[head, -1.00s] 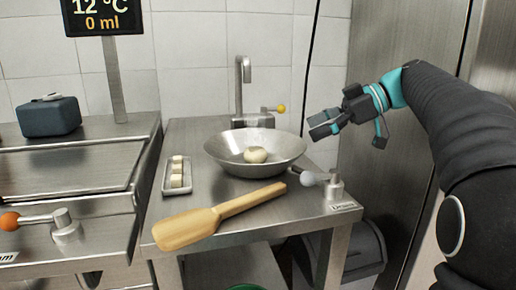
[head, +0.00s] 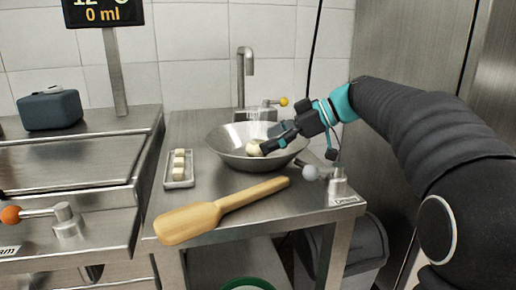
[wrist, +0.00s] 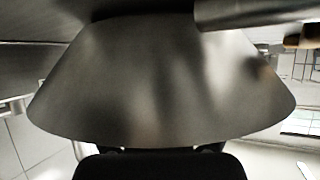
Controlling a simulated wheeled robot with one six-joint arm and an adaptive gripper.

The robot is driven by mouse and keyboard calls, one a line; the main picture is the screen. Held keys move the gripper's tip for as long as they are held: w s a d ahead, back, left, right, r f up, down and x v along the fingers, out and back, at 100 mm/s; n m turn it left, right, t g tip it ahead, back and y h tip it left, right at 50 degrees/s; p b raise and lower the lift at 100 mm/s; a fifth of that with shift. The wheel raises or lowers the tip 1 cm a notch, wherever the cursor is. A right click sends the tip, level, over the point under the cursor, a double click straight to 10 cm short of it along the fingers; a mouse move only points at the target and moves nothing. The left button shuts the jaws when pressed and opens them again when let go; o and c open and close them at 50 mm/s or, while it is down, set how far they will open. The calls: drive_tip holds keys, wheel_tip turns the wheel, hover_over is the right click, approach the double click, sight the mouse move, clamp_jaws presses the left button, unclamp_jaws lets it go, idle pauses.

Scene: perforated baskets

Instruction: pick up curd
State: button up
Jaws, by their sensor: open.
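The curd is a pale, rounded lump (head: 254,149) inside the metal bowl (head: 225,146) on the steel counter, partly hidden by my fingers in the head view. My gripper (head: 268,138) reaches in over the bowl from the right, its fingertips at the curd. It is open; whether the fingers touch the curd I cannot tell. In the wrist view the grey wall of the bowl (wrist: 160,90) fills the middle and the curd is not visible.
A wooden paddle (head: 215,212) lies along the counter's front. A tap (head: 245,75) stands behind the bowl. A grey-knobbed lever (head: 310,172) stands at the right front corner. A steel vat (head: 70,165) with an orange-knobbed lever is at the left.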

drive_tip(key=shift+x, duration=1.1)
drive_tip(key=c, duration=1.3)
drive_tip(key=shift+o, duration=0.2)
drive_tip(key=shift+r, duration=0.1)
drive_tip(key=shift+r, duration=0.35)
drive_tip(key=r, duration=0.3)
drive_tip(key=shift+s+d+r, duration=0.1)
drive_tip(key=shift+d+r, duration=0.2)
drive_tip(key=shift+r, duration=0.05)
drive_tip(key=s+d+r, duration=0.6)
drive_tip(key=d, duration=0.3)
drive_tip(key=shift+s+r, duration=0.15)
drive_tip(key=shift+r, duration=0.1)
